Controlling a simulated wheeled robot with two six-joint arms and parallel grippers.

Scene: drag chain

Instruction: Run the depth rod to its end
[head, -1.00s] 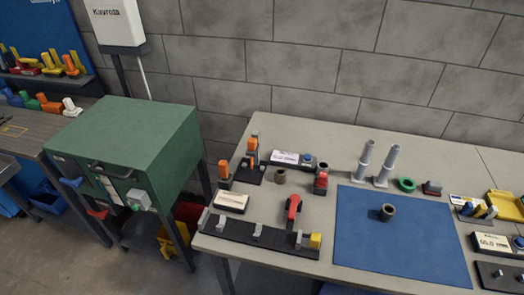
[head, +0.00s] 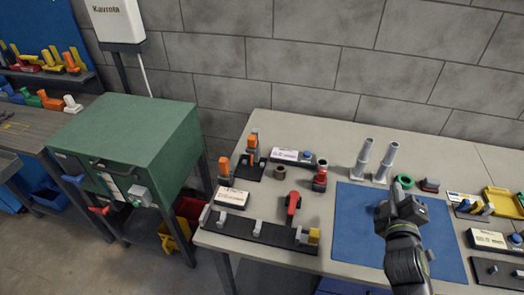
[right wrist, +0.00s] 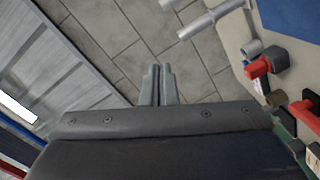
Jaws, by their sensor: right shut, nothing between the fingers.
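I cannot pick out the depth rod with certainty. A black rail (head: 262,232) with several grey blocks, a yellow end block (head: 313,236) and a red lever-like part (head: 292,203) beside it lies along the table's front left. My right gripper (head: 390,194) is over the blue mat, apart from the rail. In the right wrist view its two fingers (right wrist: 164,84) are together with nothing between them. My left gripper is not in view.
Two grey tubes (head: 384,163) stand behind the blue mat (head: 346,240). A green ring (head: 404,181) and a red clamp-like piece (head: 320,178) are nearby. Boxes and a yellow tray (head: 503,201) crowd the right. A green cabinet (head: 130,140) stands left of the table.

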